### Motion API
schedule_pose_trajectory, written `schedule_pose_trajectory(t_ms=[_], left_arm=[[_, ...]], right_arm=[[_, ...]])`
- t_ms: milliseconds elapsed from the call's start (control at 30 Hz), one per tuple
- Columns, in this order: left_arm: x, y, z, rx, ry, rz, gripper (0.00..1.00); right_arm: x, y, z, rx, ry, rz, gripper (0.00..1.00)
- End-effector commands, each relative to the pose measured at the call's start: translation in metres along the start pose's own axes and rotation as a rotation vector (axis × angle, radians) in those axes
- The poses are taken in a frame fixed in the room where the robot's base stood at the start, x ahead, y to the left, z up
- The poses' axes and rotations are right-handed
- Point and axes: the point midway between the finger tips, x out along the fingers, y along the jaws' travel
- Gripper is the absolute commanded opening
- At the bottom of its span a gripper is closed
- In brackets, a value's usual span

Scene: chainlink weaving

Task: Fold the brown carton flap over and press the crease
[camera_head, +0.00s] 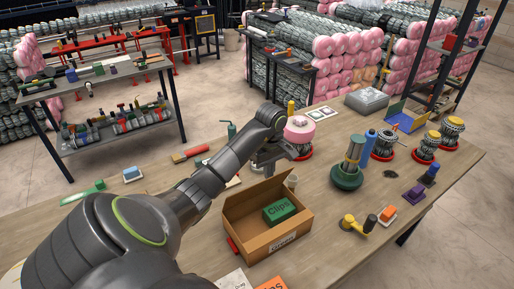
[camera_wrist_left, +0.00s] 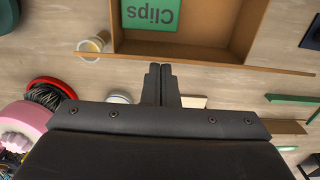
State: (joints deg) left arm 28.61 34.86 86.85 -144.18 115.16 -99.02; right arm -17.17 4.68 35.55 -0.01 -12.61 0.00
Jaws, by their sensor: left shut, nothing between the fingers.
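The open brown carton (camera_head: 299,228) stands on the wooden table, with a green box marked Clips (camera_head: 280,210) inside it. Its far side (camera_head: 250,192) stands up in the head view. In the left wrist view, a thin brown strip (camera_wrist_left: 215,60) runs along the carton's near edge there, apparently a flap or wall seen nearly edge-on. My left gripper (camera_head: 272,163) is beyond the carton's far side. Its fingers (camera_wrist_left: 161,70) are shut and empty, just short of the strip; I cannot tell whether they touch. My right gripper is not in view.
A small cup (camera_head: 292,180) stands close to the carton's far corner. A pink spool (camera_head: 299,129) on a red base is behind my left gripper.

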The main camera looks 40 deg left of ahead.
Motion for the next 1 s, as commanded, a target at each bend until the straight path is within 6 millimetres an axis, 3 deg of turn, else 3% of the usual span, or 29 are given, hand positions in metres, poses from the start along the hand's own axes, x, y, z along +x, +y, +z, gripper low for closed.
schedule_pose_trajectory(t_ms=[1000], left_arm=[[0.013,0.000,0.028,0.000,0.000,0.001,0.00]], right_arm=[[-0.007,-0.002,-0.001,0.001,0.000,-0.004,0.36]])
